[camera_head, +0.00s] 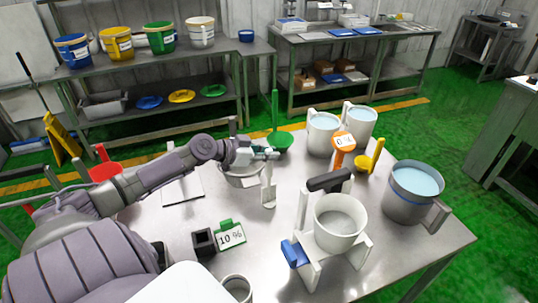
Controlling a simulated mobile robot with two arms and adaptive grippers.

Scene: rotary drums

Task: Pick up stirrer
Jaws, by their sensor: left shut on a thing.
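My left arm reaches in from the left across the metal table. My left gripper (264,153) is above the table near its middle and is shut on the upper part of a white paddle-like piece, which looks like the stirrer (268,192). The stirrer hangs upright below the fingers. I cannot tell whether its lower end touches the table. The gripper hides its top. My right gripper is not in view.
A metal bowl (240,180) sits just left of the stirrer, a green scoop (280,141) behind it. A white drum on a stand (340,240) with a black handle is at the right front. A 10% sign (231,237) stands in front. Liquid-filled containers (415,205) are on the right.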

